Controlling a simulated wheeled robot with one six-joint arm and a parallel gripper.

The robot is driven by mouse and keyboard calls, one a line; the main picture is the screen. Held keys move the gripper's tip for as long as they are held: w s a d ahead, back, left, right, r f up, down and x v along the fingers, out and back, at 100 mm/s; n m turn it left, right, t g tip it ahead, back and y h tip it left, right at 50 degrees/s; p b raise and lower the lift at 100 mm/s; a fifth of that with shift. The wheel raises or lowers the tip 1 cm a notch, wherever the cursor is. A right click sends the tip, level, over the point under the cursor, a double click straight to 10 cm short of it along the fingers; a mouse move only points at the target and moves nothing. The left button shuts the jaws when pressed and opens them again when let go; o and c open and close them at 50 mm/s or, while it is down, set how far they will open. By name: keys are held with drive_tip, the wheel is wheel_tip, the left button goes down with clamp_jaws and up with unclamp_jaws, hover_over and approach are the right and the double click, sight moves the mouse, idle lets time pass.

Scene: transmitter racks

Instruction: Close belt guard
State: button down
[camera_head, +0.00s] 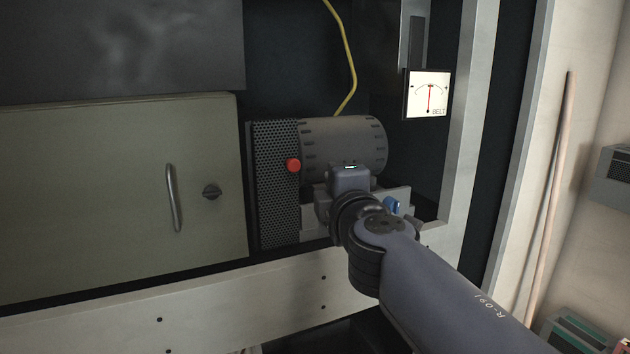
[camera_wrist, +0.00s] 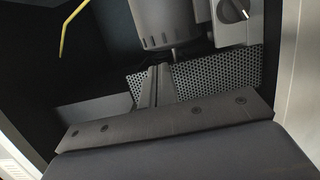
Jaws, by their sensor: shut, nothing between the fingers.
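The belt guard appears to be the dark perforated panel (camera_head: 276,205), which stands upright at the left end of the ribbed grey motor (camera_head: 345,142). A red knob (camera_head: 293,165) sits at the panel's right edge. Perforated mesh (camera_wrist: 215,78) also shows in the wrist view, beyond my fingers and below the motor (camera_wrist: 168,22). My gripper (camera_wrist: 157,70) is shut and empty, its narrow fingers side by side in front of the mesh. I cannot tell whether they touch it. In the head view my wrist hides the fingers and the lower part of the motor.
A closed green-grey cabinet door (camera_head: 95,190) with a handle (camera_head: 173,197) is at left. A pale rail (camera_head: 240,295) runs below the bay, and a metal post (camera_head: 467,110) bounds it at right. A BELT gauge (camera_head: 428,94) and yellow cable (camera_head: 348,55) are above.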

drive_tip(key=s+d, duration=0.2)
drive_tip(key=d, duration=0.4)
drive_tip(key=shift+s+d+p, duration=0.25)
drive_tip(key=shift+s+p, duration=0.1)
